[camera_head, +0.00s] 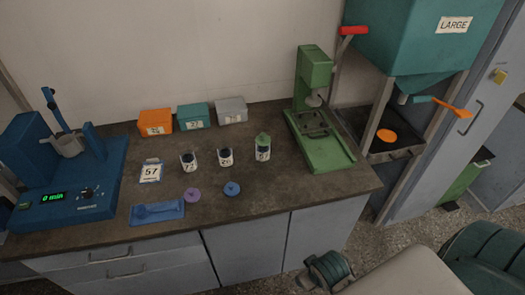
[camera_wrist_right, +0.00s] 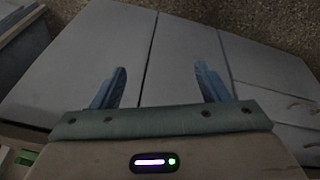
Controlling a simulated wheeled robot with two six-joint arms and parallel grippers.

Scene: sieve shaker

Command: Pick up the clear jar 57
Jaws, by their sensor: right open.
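Three small clear jars with dark contents and white number labels stand in a row on the bench in the head view. The left jar (camera_head: 188,161) reads about 72, and the middle jar (camera_head: 225,157) has a label I cannot read surely. The right jar (camera_head: 263,152) wears a green lid; its label may read 57 but is too small to be sure. A card marked 57 (camera_head: 151,172) lies left of the jars. My right gripper (camera_wrist_right: 160,70) is open and empty, away from the jars, with cabinet fronts below it. My left gripper is not in view.
A purple lid (camera_head: 192,195) and a blue lid (camera_head: 232,188) lie before the jars. Orange (camera_head: 155,121), teal (camera_head: 194,116) and grey (camera_head: 231,110) boxes stand behind. A blue shaker (camera_head: 55,175) is left; a green press (camera_head: 318,120) is right, close to the lidded jar.

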